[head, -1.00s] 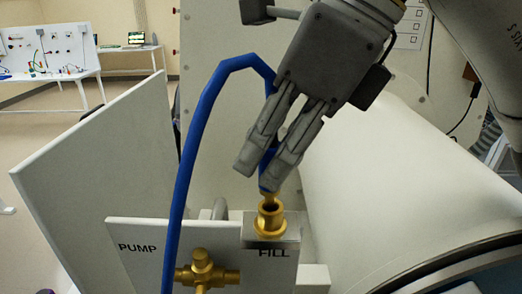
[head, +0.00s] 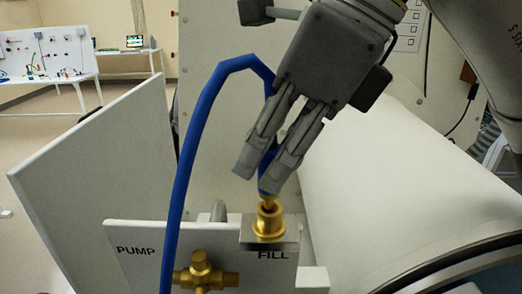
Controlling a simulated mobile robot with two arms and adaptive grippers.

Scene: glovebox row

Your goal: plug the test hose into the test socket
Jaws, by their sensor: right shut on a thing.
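The blue test hose (head: 196,130) rises from the bottom of the head view, bends over and runs down between the fingers of my right gripper (head: 262,172). My right gripper is shut on the hose near its end. The hose's brass tip (head: 268,200) points down at the brass socket (head: 269,222), which stands above the FILL label. The tip overlaps the socket's mouth in the picture; I cannot tell whether it is inside. My left gripper is not in view.
A white panel marked PUMP and FILL (head: 135,265) carries a brass valve (head: 203,272). A white upright board (head: 95,190) stands at left. A large white cylinder (head: 390,190) lies at right. Benches (head: 50,80) stand far behind.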

